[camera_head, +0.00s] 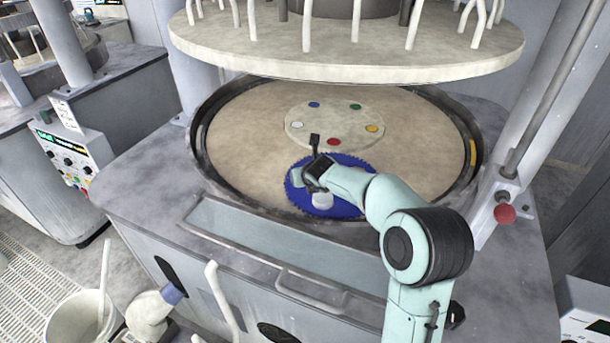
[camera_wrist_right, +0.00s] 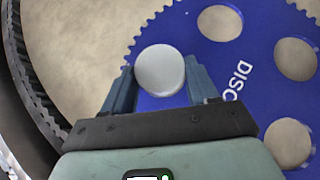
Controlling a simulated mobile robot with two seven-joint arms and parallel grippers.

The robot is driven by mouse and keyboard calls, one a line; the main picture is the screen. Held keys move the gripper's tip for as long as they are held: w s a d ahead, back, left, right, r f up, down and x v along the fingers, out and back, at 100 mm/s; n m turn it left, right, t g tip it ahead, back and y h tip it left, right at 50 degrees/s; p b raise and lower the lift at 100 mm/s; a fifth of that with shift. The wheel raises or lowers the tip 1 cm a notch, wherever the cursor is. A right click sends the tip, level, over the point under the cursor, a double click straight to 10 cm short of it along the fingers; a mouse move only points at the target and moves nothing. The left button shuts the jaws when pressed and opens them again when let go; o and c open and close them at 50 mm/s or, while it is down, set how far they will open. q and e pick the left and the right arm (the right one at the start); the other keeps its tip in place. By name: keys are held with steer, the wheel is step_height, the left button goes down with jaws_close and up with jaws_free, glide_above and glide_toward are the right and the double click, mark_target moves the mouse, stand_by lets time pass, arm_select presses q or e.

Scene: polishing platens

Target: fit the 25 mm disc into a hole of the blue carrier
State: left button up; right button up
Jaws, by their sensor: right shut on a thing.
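The blue carrier (camera_head: 352,207) is a toothed ring-edged plate lying flat on the beige platen near its front edge. In the right wrist view the carrier (camera_wrist_right: 262,28) shows round holes, such as an upper hole (camera_wrist_right: 220,22), a right hole (camera_wrist_right: 296,58) and a lower right hole (camera_wrist_right: 288,142). A pale grey disc (camera_wrist_right: 160,70) is between the fingertips of my right gripper (camera_wrist_right: 160,80), which is shut on it over the carrier. I cannot tell its height or whether a hole lies under it. In the head view my right arm partly covers the carrier. My left gripper is out of view.
The round platen (camera_head: 420,150) has a dark raised rim. A pale central plate (camera_head: 318,133) with coloured spots lies behind the carrier. A white bucket (camera_head: 75,318) stands lower left.

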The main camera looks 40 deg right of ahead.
steer(key=shift+f, duration=0.2)
steer(key=o, duration=1.1)
steer(key=shift+s, duration=0.1)
steer(key=shift+c, duration=0.2)
steer(key=shift+f, duration=0.1)
steer(key=v, duration=1.3)
steer(key=shift+a+r, duration=0.2)
steer(key=shift+r, duration=0.1)
steer(key=shift+s, duration=0.1)
